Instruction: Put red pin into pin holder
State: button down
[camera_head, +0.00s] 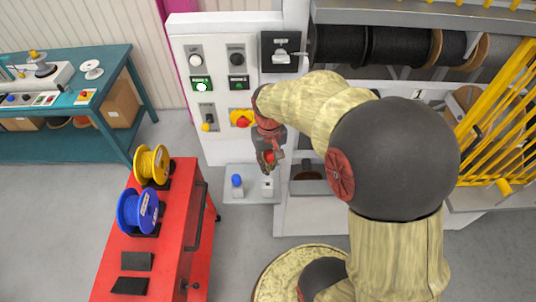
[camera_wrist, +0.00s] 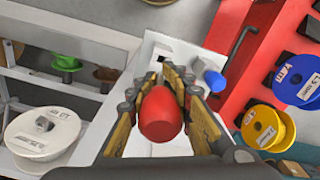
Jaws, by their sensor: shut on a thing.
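My gripper (camera_head: 268,163) is shut on the red pin (camera_wrist: 161,115). In the wrist view, the pin's rounded red end faces the camera between the two fingers (camera_wrist: 168,76). The pin also shows as a small red patch in the head view (camera_head: 269,157). The pin holder is a pale grey ledge (camera_head: 250,198) low on the front of the machine, with a blue pin (camera_head: 237,181) upright on its left. A small light socket (camera_head: 267,188) is on its right, just below my gripper. In the wrist view, my fingers hide part of the holder (camera_wrist: 158,48).
A red cart (camera_head: 170,226) with yellow (camera_head: 152,163) and blue (camera_head: 137,210) reels stands left of the holder. The control panel (camera_head: 213,100) with buttons rises behind my gripper. Cable drums (camera_head: 375,46) and yellow bars (camera_head: 495,120) are on the right.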

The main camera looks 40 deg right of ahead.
aim_at(268, 187)
jog(key=shift+s+a+r+p, duration=0.1)
jog(key=shift+a+r+p, duration=0.25)
jog(key=shift+p, duration=0.45)
jog(key=n+p, duration=0.1)
jog(key=p, duration=0.4)
jog(key=shift+s+d+f, duration=0.1)
jog(key=shift+s+f, duration=0.05)
jog(key=shift+w+f+n+p, duration=0.25)
jog(key=shift+f+p, duration=0.25)
jog(key=shift+p, duration=0.35)
jog(key=shift+n, duration=0.25)
jog(key=shift+w+d+f+b, duration=0.1)
jog(key=shift+w+f+b, duration=0.1)
jog(key=shift+f+b, duration=1.8)
jog(key=shift+w+d+f+b, duration=0.15)
jog(key=shift+f+b, duration=0.8)
jog(key=shift+f, duration=2)
jog(key=shift+s+a+f+b, duration=0.15)
jog(key=shift+s+f+b, duration=0.25)
jog(key=shift+f, duration=0.2)
jog(key=shift+s+a+f+b, duration=0.15)
jog(key=shift+s+f+b, duration=0.1)
jog(key=shift+f+b, duration=0.25)
jog(key=shift+f, duration=0.4)
jog(key=shift+w+f+b, duration=0.2)
jog(key=shift+f+b, duration=0.1)
jog(key=shift+f, duration=0.35)
jog(key=shift+w+d+f, duration=0.15)
jog(key=shift+d+f, duration=0.05)
jog(key=shift+r, duration=0.1)
